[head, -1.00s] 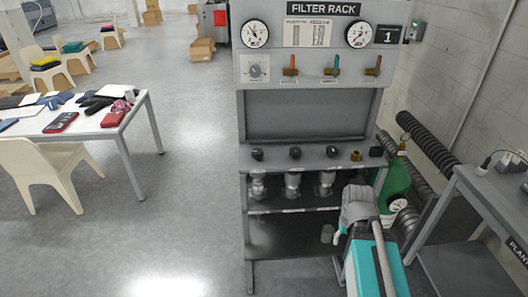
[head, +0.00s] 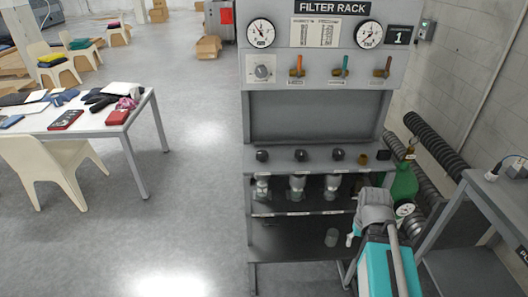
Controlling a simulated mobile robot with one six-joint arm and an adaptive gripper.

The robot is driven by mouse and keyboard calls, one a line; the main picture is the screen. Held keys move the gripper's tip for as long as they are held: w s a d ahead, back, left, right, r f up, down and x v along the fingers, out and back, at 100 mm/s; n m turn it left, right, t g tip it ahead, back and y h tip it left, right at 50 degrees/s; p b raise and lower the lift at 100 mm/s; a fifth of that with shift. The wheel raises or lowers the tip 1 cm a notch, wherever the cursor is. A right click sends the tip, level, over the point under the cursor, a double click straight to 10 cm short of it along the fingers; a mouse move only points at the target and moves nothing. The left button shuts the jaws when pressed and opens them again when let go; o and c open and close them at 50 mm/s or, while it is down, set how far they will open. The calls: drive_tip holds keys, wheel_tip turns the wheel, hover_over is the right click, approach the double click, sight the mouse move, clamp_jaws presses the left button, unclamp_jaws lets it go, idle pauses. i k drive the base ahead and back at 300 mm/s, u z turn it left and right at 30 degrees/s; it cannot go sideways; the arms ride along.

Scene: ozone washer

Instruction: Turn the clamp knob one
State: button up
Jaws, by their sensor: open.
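A row of small black knobs sits on the ledge of the filter rack: a left knob (head: 262,156), a middle knob (head: 300,155) and a right knob (head: 338,154). A metal filter housing stands below each one. I cannot read which knob is number one. My arm rises at the lower right, in front of the rack's right leg. My gripper (head: 353,236) is at its end, open, with only a pale finger-like part showing and the rest hidden. It is below the ledge, to the right of the three knobs and apart from them.
A brass fitting (head: 362,159) and a black block (head: 384,155) sit on the ledge's right end. A green cylinder (head: 404,182) and ribbed hoses (head: 440,152) stand right of the rack, beside a grey bench (head: 482,192).

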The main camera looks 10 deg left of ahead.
sight(262, 155)
drive_tip(key=i, duration=0.95)
